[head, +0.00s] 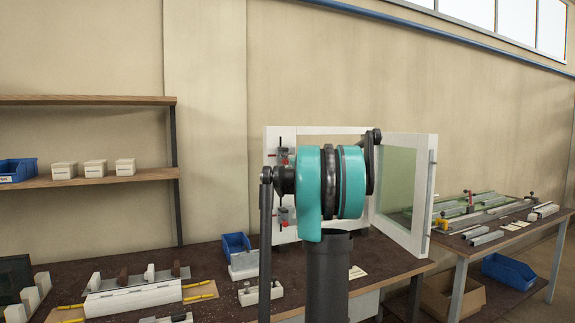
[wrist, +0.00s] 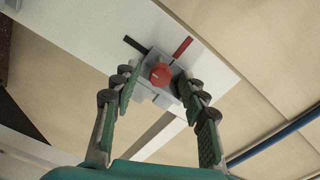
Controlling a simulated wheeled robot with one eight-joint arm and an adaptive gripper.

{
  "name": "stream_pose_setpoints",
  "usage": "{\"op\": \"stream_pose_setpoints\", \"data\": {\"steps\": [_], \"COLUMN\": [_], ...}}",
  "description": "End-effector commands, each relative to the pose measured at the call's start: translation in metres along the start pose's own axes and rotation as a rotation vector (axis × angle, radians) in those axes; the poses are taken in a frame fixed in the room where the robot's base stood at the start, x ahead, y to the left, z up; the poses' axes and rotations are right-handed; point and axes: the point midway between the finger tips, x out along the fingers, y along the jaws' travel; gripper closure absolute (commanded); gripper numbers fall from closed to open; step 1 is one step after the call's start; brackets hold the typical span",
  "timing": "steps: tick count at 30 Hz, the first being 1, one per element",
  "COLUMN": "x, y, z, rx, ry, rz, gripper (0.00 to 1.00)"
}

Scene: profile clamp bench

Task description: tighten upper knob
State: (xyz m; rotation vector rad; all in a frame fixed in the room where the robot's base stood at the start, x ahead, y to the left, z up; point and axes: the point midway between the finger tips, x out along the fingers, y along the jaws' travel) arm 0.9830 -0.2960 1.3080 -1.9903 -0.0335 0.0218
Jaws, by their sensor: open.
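A white window frame (head: 300,133) stands upright on the bench with two clamp units on its left upright. The upper clamp (head: 280,155) and the lower clamp (head: 281,216) show beside my teal arm in the head view. In the wrist view a red round knob (wrist: 160,75) sits on a grey clamp block (wrist: 152,95), with a black bar (wrist: 136,45) and a red bar (wrist: 182,47) beyond it. My gripper (wrist: 159,84) is open, one finger on each side of the block, apparently apart from the knob. The head view hides my gripper behind my arm.
An opened glazed sash (head: 411,190) stands to the right of the frame. A blue bin (head: 236,244) and grey blocks (head: 260,292) lie on the bench (head: 215,262) to the left. A second table (head: 470,245) with profiles stands at the right.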

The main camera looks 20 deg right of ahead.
Motion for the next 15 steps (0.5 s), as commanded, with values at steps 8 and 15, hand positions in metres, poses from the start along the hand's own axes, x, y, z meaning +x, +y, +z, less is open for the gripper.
{"op": "stream_pose_setpoints", "data": {"steps": [8, 15], "x": [-0.015, -0.060], "y": [0.000, 0.000], "z": [-0.001, -0.001], "rx": [0.000, 0.000], "ry": [0.001, 0.002], "rz": [0.000, 0.001], "gripper": [0.57, 0.57]}}
